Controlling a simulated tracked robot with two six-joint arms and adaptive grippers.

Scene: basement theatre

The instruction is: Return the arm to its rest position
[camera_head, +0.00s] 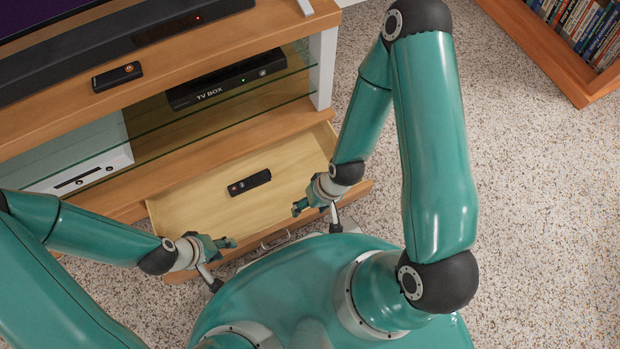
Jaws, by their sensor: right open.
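My right arm comes in from the upper right, bent at the elbow. Its gripper (318,216) is open and empty, its fingers spread over the front right part of the open drawer (185,215). My left arm comes in from the left. Its gripper (222,263) has its fingers spread apart, empty, near the drawer's front left edge. From this angle I cannot tell whether either gripper touches the drawer front. A small black remote (249,182) lies in the drawer, apart from both grippers.
The wooden TV stand (215,58) holds a soundbar (110,45), another black remote (117,77), a TV box (226,79) and a white console (85,172). A bookshelf (535,40) stands at the upper right. The carpet (550,200) on the right is clear.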

